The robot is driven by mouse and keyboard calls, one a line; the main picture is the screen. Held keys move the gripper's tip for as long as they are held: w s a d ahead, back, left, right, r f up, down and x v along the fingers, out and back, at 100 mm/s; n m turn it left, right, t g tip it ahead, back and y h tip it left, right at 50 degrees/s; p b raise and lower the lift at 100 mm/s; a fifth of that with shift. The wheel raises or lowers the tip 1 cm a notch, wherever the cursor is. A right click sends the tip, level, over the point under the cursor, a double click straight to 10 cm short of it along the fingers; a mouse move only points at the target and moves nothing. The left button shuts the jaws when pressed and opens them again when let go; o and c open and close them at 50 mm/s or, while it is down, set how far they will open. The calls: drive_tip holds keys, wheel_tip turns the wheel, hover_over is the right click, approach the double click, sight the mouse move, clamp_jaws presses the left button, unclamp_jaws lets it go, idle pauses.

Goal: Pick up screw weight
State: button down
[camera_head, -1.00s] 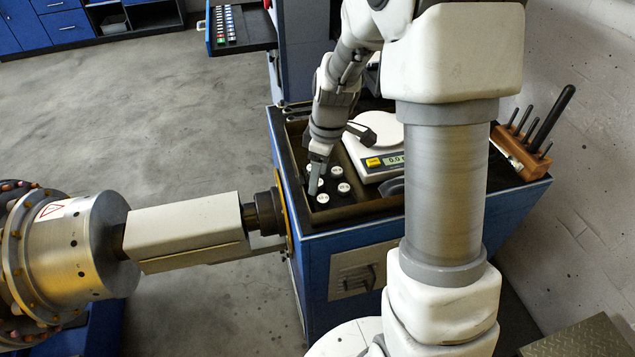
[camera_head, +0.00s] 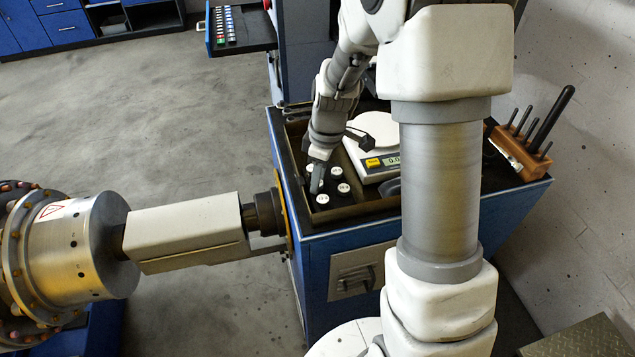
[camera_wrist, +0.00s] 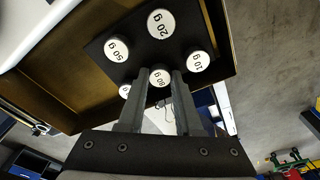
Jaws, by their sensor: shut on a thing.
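Several white-topped screw weights stand on a dark pad in the tray on the blue cabinet. In the wrist view, one weight (camera_wrist: 160,77) with a partly blocked label sits between the fingertips of my gripper (camera_wrist: 162,88); the gripper is shut on it. Around it are a 20 g weight (camera_wrist: 161,23), a 50 g weight (camera_wrist: 117,49), a 10 g weight (camera_wrist: 198,61) and another, mostly hidden by a finger. In the head view, my gripper (camera_head: 317,180) points down among the weights, with one weight (camera_head: 343,187) to its right and one (camera_head: 322,198) in front.
A scale (camera_head: 374,145) with a yellow button stands right of the weights. The tray's raised rim (camera_head: 350,212) borders them. A wooden block with dark-handled tools (camera_head: 520,152) is at the right. The large rotor (camera_head: 75,250) is at the lower left.

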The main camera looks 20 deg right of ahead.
drive_tip(key=shift+r, duration=0.15)
drive_tip(key=shift+r, duration=0.3)
drive_tip(key=r, duration=0.3)
drive_tip(key=shift+s+d+r, duration=0.15)
drive_tip(key=shift+d+r, duration=0.05)
drive_tip(key=shift+r, duration=0.1)
drive_tip(key=s+d+r+p, duration=0.2)
drive_tip(key=s+d+r, duration=0.4)
drive_tip(key=s+r, duration=0.3)
wheel_tip(320, 180, up, 2)
drive_tip(key=shift+s+r+p, duration=0.25)
drive_tip(key=shift+s+p, duration=0.05)
